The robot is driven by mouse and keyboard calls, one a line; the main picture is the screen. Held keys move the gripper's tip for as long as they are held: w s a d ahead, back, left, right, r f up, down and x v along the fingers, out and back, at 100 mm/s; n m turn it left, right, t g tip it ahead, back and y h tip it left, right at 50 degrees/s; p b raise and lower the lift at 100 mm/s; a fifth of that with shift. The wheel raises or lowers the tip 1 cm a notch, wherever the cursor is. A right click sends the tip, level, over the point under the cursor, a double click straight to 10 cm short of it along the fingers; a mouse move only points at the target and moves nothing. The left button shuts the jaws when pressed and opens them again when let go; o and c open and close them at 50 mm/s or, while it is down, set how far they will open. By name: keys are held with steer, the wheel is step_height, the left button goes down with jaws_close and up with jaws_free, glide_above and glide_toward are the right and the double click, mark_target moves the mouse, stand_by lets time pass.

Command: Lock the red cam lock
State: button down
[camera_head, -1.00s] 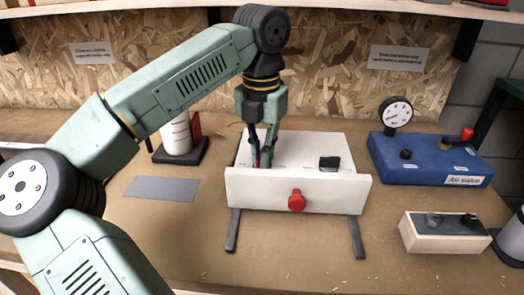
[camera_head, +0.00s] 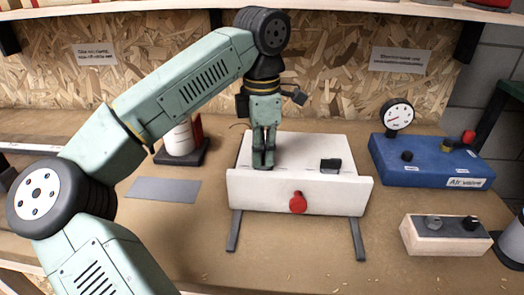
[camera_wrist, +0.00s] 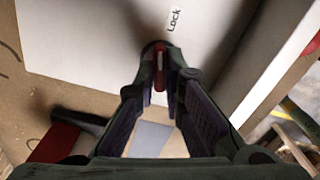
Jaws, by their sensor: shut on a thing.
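A white box (camera_head: 298,150) stands on the bench with a lower front panel. The red cam lock (camera_wrist: 158,70) is a narrow red piece on the box's top. It shows between my fingertips in the wrist view, beside a label reading "Lock" (camera_wrist: 175,19). My gripper (camera_head: 263,164) points down at the top left of the box and is shut on the red cam lock. In the head view my fingers hide the lock. How far the lock is turned is hard to tell.
A red knob (camera_head: 298,203) sits on the front panel and a black piece (camera_head: 330,165) on the box top's right. A blue air valve unit (camera_head: 432,160) with a gauge (camera_head: 398,116) stands right. A wooden block (camera_head: 445,236) is front right. A grey plate (camera_head: 163,190) lies left.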

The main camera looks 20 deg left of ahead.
steer(key=shift+m, duration=1.1)
steer(key=c, duration=1.7)
jaws_free()
step_height(320, 180, up, 8)
steer(key=shift+f, duration=0.2)
